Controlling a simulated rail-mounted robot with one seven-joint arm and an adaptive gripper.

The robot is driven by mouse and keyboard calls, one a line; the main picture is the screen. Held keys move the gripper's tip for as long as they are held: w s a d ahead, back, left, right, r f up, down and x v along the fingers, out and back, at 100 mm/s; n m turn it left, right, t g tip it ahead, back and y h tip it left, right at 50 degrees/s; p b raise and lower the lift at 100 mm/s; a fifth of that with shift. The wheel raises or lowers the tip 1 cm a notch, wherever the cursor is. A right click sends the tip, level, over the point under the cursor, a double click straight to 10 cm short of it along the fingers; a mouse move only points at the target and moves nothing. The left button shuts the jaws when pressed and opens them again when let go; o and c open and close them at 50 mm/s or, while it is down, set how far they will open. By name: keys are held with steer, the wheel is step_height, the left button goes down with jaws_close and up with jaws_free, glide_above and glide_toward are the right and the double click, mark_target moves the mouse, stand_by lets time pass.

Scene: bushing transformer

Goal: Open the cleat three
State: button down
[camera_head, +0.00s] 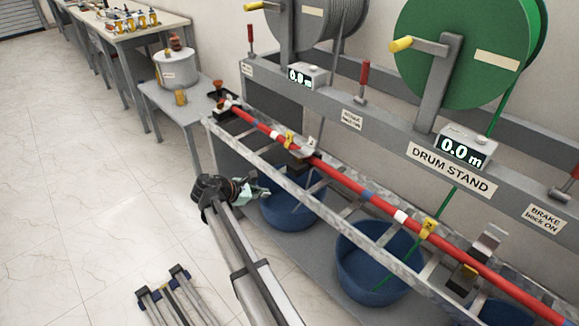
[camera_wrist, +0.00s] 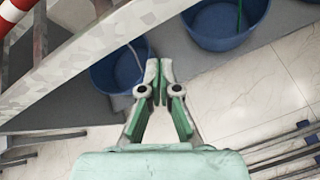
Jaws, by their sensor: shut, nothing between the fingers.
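A red cable (camera_head: 345,177) with coloured bands lies along a grey metal ladder rack (camera_head: 262,155). Small cleats sit on the rack along the cable: one at the left end (camera_head: 226,106), one in the middle (camera_head: 302,154), and one at the right (camera_head: 465,278) with a metal flap (camera_head: 490,240) standing up beside the cable. I cannot read which is cleat three. My gripper (camera_head: 263,192) is shut and empty, in front of and below the rack, apart from the cleats. In the wrist view its fingertips (camera_wrist: 160,72) meet, with the rack (camera_wrist: 100,55) at upper left and no cleat clearly visible.
Blue tubs (camera_head: 293,208) (camera_head: 372,262) stand under the rack. The drum stand (camera_head: 450,165) with a green drum (camera_head: 460,50) and grey drum (camera_head: 310,20) is behind. A small table (camera_head: 185,105) holds a white pot (camera_head: 176,70). Tiled floor (camera_head: 90,190) is clear at left.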

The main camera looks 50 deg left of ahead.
step_height(320, 180, up, 9)
steer(key=w+n+t+y, duration=0.2)
steer(key=w+n+t, duration=0.1)
steer(key=n+t, duration=0.2)
steer(key=shift+n, duration=0.3)
steer(key=w, duration=0.3)
steer(key=w+a+f+p, duration=0.1)
steer(key=w, duration=0.2)
steer(key=w+f, duration=0.1)
steer(key=w, duration=0.2)
steer(key=shift+w+a+p, duration=0.2)
steer(key=shift+p, duration=0.15)
steer(key=shift+r, duration=0.25)
